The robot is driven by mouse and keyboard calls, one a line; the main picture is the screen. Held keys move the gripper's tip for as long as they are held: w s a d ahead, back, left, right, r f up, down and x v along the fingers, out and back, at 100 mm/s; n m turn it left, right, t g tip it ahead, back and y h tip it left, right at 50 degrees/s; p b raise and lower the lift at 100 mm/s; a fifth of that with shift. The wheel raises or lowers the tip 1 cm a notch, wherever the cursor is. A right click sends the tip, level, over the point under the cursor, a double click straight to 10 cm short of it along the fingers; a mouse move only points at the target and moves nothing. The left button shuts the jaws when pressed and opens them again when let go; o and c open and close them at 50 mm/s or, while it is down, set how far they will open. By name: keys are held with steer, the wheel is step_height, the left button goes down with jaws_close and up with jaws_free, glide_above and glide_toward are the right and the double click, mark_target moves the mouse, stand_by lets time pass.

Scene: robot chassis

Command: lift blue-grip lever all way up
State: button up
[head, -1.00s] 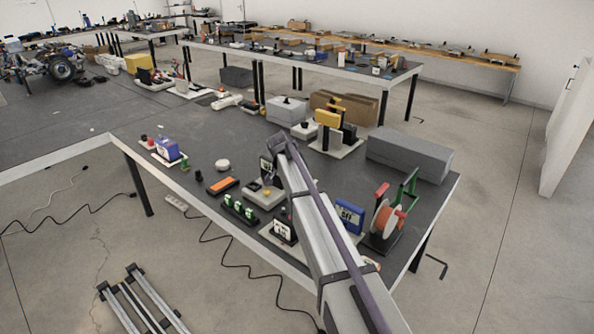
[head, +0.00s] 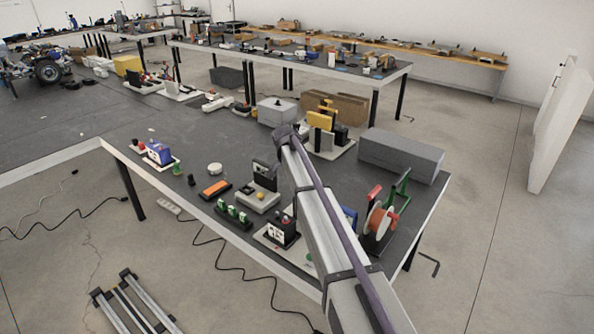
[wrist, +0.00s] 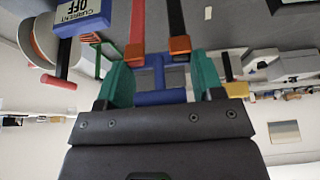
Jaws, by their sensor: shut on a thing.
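The blue grip of the lever (wrist: 160,98) lies as a short bar between the two teal fingers of my gripper (wrist: 161,82) in the wrist view. A blue stem runs up the picture from the bar, between two orange blocks (wrist: 180,46). My gripper is shut on the blue grip. In the head view my arm hides my fingers and the lever, so the lever's angle is hard to tell.
A blue box reading "CURRENT OFF" (wrist: 82,16) and an orange reel (wrist: 52,38) are at upper left in the wrist view. In the head view the reel (head: 379,222) stands right of my arm. A grey box (head: 400,155) and a yellow-topped device (head: 320,121) stand behind.

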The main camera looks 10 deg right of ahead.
steer(key=shift+w+d, duration=0.2)
steer(key=o, duration=0.9)
steer(key=shift+o, duration=0.3)
steer(key=shift+d, duration=0.15)
steer(key=p+v, duration=1)
steer(key=v, duration=0.1)
steer(key=shift+w+f, duration=0.1)
